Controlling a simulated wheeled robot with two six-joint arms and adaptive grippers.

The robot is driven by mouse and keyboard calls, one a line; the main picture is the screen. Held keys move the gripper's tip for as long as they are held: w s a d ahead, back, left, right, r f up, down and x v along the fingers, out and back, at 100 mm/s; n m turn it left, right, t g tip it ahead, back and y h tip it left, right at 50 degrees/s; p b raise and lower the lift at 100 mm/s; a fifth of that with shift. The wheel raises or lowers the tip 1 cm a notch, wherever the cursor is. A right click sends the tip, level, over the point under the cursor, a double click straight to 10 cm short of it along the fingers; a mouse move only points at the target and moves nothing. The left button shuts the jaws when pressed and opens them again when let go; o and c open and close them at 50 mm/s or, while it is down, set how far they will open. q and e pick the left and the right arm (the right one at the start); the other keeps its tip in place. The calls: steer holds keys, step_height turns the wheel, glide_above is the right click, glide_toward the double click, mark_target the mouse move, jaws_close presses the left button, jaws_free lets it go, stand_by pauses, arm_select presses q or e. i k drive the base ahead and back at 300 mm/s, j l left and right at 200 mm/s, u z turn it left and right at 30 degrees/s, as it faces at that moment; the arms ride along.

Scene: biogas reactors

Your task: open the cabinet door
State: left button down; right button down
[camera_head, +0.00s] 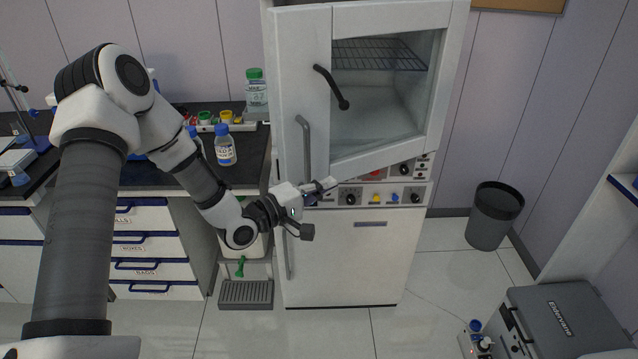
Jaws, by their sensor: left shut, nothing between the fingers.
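The white cabinet (355,255) stands in the middle of the view. Its upper door (385,155) has a glass pane and a black handle (332,87) near its left side. The door's lower edge slants across the control panel, so the door looks ajar, its left side nearer me. A wire shelf shows through the glass. My left gripper (323,187) is shut and empty, just below the door's lower left corner, in front of the control panel; whether it touches the door I cannot tell. It is well below the black handle. My right gripper is not in view.
A grey vertical handle (304,150) is on the cabinet's left part. A dark-topped bench (240,178) with bottles and drawers stands left. A black bin (494,215) and a grey case (565,320) are at right. The floor before the cabinet is clear.

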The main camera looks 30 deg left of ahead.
mark_target(300, 37)
steer(key=k+j, duration=0.2)
steer(key=i+j, duration=0.1)
steer(key=j, duration=0.3)
steer(key=i+j, duration=0.1)
steer(key=j, duration=0.25)
steer(key=i+j, duration=0.1)
steer(key=j, duration=0.3)
steer(key=i+j+z, duration=0.1)
steer(key=j, duration=0.25)
